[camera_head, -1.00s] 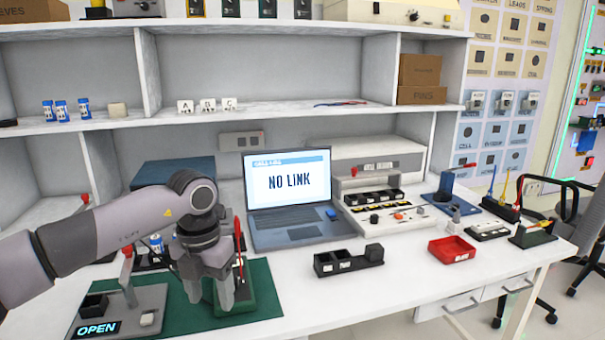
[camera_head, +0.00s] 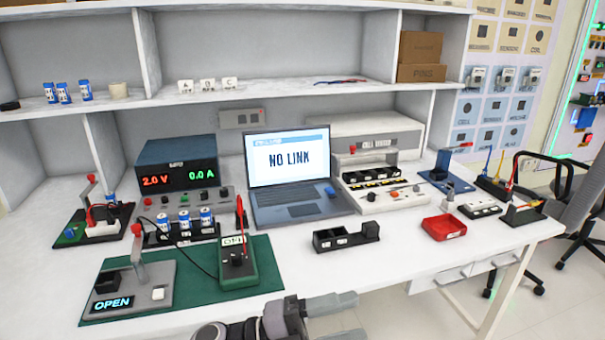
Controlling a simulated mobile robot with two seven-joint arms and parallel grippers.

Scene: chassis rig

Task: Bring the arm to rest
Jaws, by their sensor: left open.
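My left gripper (camera_head: 350,318) is at the bottom edge, in front of the bench's front edge. Its fingers point right, apart, with nothing seen between them. Part of the wrist is cut off by the frame, and the rest of the arm is out of view. The green mat (camera_head: 262,262) lies up and to the left of it, with a green meter (camera_head: 238,268) and a grey fixture reading OPEN (camera_head: 160,278) on it. The gripper appears clear of these. My right gripper is not seen.
A laptop (camera_head: 290,170) reading NO LINK stands mid-bench. A black tray (camera_head: 345,237) and red bin (camera_head: 443,227) sit to its right. A power supply (camera_head: 178,165) reads 2.0 V and 0.0 A. White bench top is bare near the front.

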